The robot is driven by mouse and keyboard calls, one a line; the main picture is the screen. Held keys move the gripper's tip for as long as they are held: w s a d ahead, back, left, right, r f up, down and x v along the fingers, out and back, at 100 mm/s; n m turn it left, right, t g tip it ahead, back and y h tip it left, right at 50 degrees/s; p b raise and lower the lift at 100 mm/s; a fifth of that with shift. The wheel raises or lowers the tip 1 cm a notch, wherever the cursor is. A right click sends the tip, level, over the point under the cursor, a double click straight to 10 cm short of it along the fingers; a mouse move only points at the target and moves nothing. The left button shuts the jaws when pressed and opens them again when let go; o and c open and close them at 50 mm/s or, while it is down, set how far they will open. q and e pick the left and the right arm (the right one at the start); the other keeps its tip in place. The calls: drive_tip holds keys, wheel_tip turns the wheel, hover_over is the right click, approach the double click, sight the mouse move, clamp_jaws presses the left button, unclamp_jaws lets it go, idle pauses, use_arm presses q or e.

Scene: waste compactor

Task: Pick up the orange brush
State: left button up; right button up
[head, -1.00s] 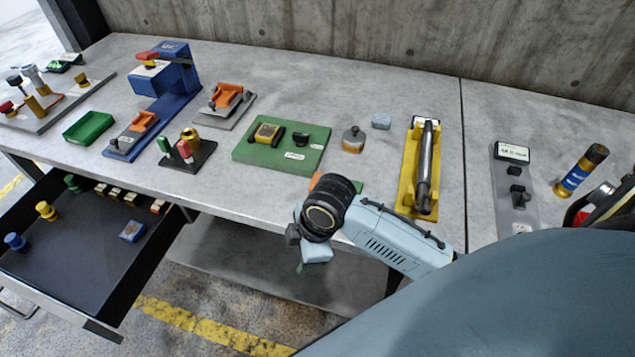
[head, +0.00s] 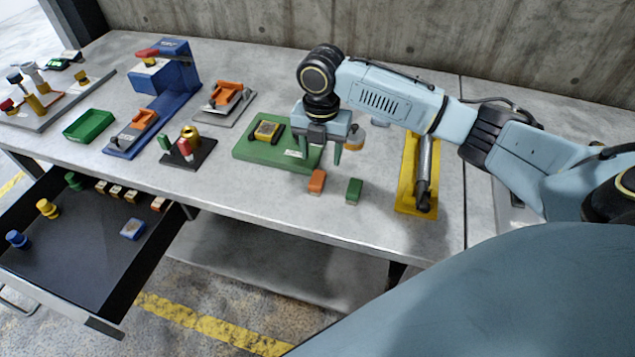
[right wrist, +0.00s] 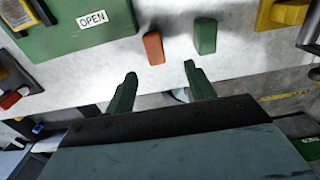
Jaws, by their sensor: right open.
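The orange brush (head: 317,181) is a small orange block near the table's front edge, just in front of the green board. It also shows in the right wrist view (right wrist: 154,47), beyond the fingertips and roughly between their lines. My right gripper (head: 321,152) is open and empty, pointing down above the table by the board's right part. Its two green fingers show in the right wrist view (right wrist: 160,72), apart from the brush. My left gripper is not in view.
A similar green block (head: 354,191) stands close to the brush's right. The green board (head: 250,151) lies behind it. A yellow stand (head: 408,198) with a grey rod is further right. An open drawer (head: 80,262) juts out at left.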

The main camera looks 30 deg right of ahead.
sight(318, 178)
wheel_tip(318, 178, down, 5)
drive_tip(key=shift+r, duration=0.2)
drive_tip(key=f, duration=0.5)
drive_tip(key=shift+w+a+f+b, duration=0.1)
drive_tip(key=shift+w+a+b, duration=0.05)
drive_tip(key=shift+w+b, duration=0.25)
drive_tip(key=c, duration=1.1)
wheel_tip(318, 178, up, 10)
drive_tip(key=shift+r+p, duration=0.1)
drive_tip(key=shift+p, duration=0.35)
